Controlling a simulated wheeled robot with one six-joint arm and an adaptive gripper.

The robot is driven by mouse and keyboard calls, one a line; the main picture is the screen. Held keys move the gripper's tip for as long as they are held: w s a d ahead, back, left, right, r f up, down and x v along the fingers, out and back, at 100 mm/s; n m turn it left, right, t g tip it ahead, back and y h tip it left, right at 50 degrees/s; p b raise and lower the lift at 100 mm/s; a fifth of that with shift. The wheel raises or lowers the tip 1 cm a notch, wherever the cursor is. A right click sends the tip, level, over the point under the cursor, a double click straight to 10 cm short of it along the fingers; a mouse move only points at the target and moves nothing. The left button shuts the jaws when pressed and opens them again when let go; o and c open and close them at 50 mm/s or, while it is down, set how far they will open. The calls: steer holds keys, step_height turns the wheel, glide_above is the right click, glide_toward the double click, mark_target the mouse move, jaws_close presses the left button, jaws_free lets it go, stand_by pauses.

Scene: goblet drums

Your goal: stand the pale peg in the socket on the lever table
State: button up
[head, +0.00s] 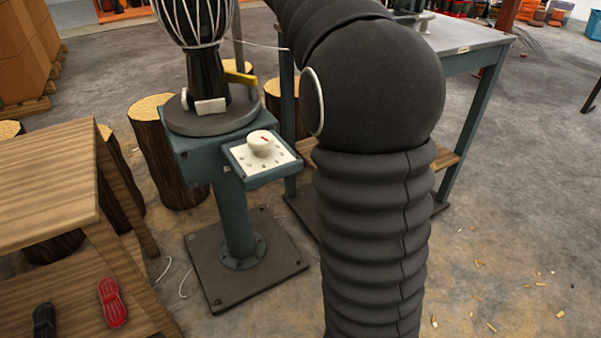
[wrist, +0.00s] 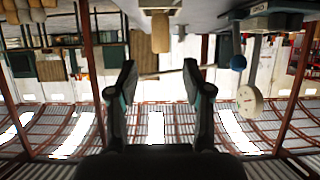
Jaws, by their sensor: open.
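The wrist view appears upside down. In it, a pale wooden cylinder (wrist: 160,32), seemingly the pale peg, rises from a whitish block (wrist: 160,4) on a grey tabletop (wrist: 205,14), seemingly the lever table. I cannot tell whether that block is the socket. My gripper (wrist: 160,78) is open, with nothing visible between its two dark fingers. The cylinder is beyond the fingertips, in line with the gap. A lever-like blue ball (wrist: 238,62) is to the right. In the head view, the grey metal table (head: 465,58) is partly hidden by my arm; the gripper and peg are not visible.
A round white dial (wrist: 249,101) on a post is right of my fingers. In the head view, a goblet drum (head: 206,75) stands on a pedestal with a dial panel (head: 270,168). Log stools (head: 165,155) and a wooden bench (head: 45,195) are left.

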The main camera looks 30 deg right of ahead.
steer(key=s+a+f+n+t+y, duration=0.4)
steer(key=s+a+f+n+y, duration=0.9)
steer(key=s+a+f, duration=1.3)
steer(key=s+a+n, duration=0.1)
steer(key=s+n, duration=0.1)
steer(key=n, duration=0.1)
steer(key=shift+a+f+n, duration=0.2)
steer(key=shift+f+n, duration=0.05)
steer(key=shift+n, duration=0.15)
